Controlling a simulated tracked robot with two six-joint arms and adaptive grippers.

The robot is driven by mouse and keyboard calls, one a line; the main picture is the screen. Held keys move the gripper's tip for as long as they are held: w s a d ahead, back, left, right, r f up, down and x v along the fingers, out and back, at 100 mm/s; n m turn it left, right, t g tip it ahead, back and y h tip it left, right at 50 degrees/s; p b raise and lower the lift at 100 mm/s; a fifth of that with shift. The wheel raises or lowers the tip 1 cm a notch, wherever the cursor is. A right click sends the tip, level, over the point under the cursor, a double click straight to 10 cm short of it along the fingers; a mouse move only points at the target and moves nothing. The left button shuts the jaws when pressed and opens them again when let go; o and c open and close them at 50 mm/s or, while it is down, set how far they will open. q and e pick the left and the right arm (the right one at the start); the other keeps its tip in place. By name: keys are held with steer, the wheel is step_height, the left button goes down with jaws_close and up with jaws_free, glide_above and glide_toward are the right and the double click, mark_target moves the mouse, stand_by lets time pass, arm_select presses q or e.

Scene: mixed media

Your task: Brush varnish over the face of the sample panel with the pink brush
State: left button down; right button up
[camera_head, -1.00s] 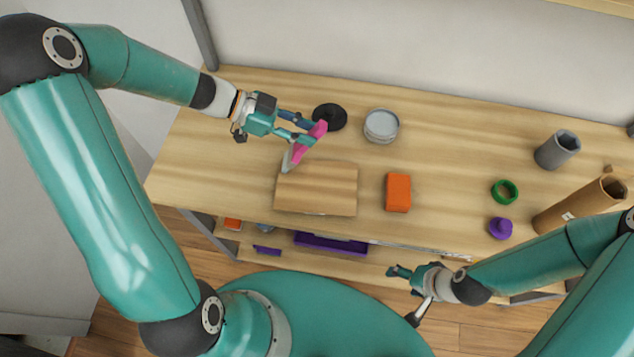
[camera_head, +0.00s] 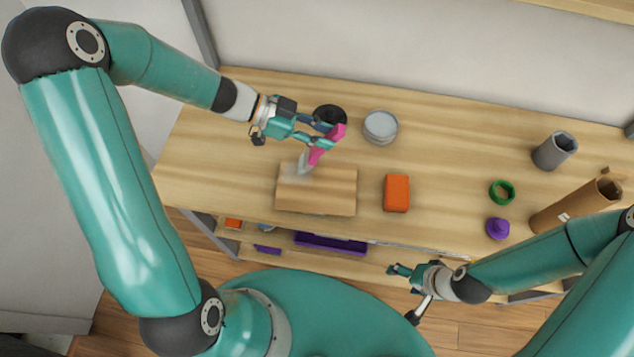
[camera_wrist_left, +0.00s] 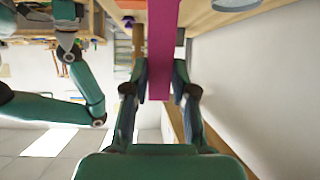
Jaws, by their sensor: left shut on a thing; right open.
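The sample panel (camera_head: 318,195) is a flat wooden board lying near the front edge of the workbench. My left gripper (camera_head: 325,137) is shut on the pink brush (camera_head: 319,153), above the panel's back edge. The brush tilts, with its pale bristle end (camera_head: 304,165) low over the panel's upper left part; I cannot tell whether it touches. In the left wrist view the pink handle (camera_wrist_left: 162,50) runs between the fingers. My right gripper (camera_head: 400,279) is open and empty, in front of the bench.
Behind the panel are a black round item (camera_head: 329,117) and a grey round tin (camera_head: 380,127). An orange block (camera_head: 397,193) lies right of the panel. Further right are a green ring (camera_head: 501,192), a purple knob-like item (camera_head: 497,229), a grey cup (camera_head: 555,151) and a brown tube (camera_head: 577,207).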

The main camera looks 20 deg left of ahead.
mark_target(343, 133)
arm_select(q)
steer(key=shift+a+p, duration=0.1)
steer(key=shift+p, duration=0.3)
stand_by(0.4)
stand_by(0.5)
steer(key=shift+d, duration=0.25)
steer(key=shift+w+d, duration=0.35)
steer(key=shift+d, duration=0.6)
steer(key=shift+w+d, duration=0.3)
steer(key=shift+d, duration=0.7)
steer(key=shift+w+d, duration=0.35)
steer(key=shift+d, duration=0.6)
steer(key=shift+w+d, duration=0.3)
steer(key=shift+d, duration=0.5)
steer(key=shift+w+d, duration=0.25)
steer(key=shift+d, duration=0.5)
steer(key=d, duration=0.1)
steer(key=w+d, duration=0.1)
steer(key=d, duration=0.1)
steer(key=shift+d, duration=0.1)
